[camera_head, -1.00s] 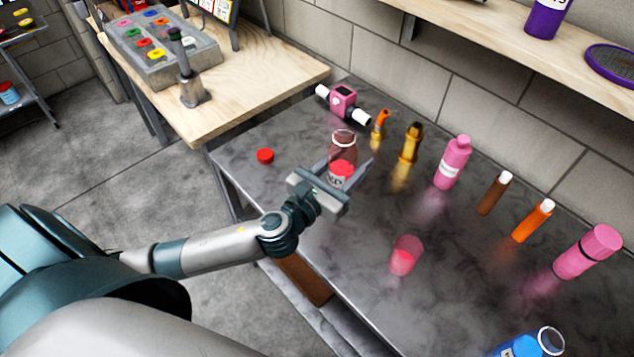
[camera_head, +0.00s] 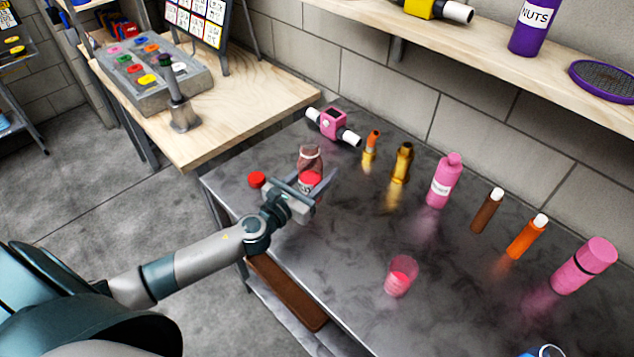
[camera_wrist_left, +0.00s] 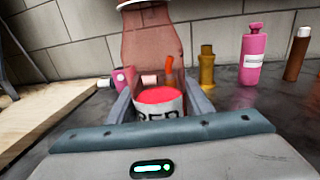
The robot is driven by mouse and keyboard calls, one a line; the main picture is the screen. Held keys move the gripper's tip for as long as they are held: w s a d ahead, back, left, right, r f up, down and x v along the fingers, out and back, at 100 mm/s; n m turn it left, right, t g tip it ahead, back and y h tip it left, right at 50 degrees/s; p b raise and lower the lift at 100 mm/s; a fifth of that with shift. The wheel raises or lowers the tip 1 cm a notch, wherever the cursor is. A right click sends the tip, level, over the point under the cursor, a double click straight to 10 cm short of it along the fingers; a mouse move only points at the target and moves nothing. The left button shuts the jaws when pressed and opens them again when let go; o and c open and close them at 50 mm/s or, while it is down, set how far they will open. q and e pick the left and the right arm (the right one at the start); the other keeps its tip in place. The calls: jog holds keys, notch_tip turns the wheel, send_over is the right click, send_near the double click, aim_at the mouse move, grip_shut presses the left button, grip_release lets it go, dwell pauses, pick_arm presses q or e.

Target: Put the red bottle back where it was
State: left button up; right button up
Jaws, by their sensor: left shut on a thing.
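The red bottle (camera_head: 310,166) is see-through, with red liquid low inside, a label and a pale rim with no cap on it. It is upright in my left gripper (camera_head: 313,180), at the left end of the dark table. In the left wrist view the bottle (camera_wrist_left: 152,50) stands between the two fingers of the left gripper (camera_wrist_left: 160,102), which is shut on it. I cannot tell whether its base touches the table. A red cap (camera_head: 257,180) lies on the table just left of the gripper. My right gripper is not in view.
A cup with red liquid (camera_head: 401,277) stands near the front edge of the dark table (camera_head: 345,235). Pink, brown, orange and gold bottles line the back, with a pink device (camera_head: 333,125) at the far left. A wooden table (camera_head: 240,95) adjoins.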

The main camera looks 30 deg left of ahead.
pick_arm(q)
jog(key=shift+w+a+f, duration=0.25)
jog(key=shift+w+a, duration=0.05)
jog(key=shift+a, duration=0.1)
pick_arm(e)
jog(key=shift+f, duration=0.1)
pick_arm(q)
jog(key=shift+f, duration=0.1)
notch_tip(320, 180, down, 3)
jog(key=shift+r+b, duration=0.1)
jog(key=shift+b, duration=0.5)
jog(key=shift+f, duration=0.5)
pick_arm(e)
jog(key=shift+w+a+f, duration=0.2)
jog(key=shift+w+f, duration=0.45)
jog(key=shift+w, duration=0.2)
pick_arm(q)
jog(key=shift+f+b, duration=0.1)
jog(key=shift+b, duration=0.2)
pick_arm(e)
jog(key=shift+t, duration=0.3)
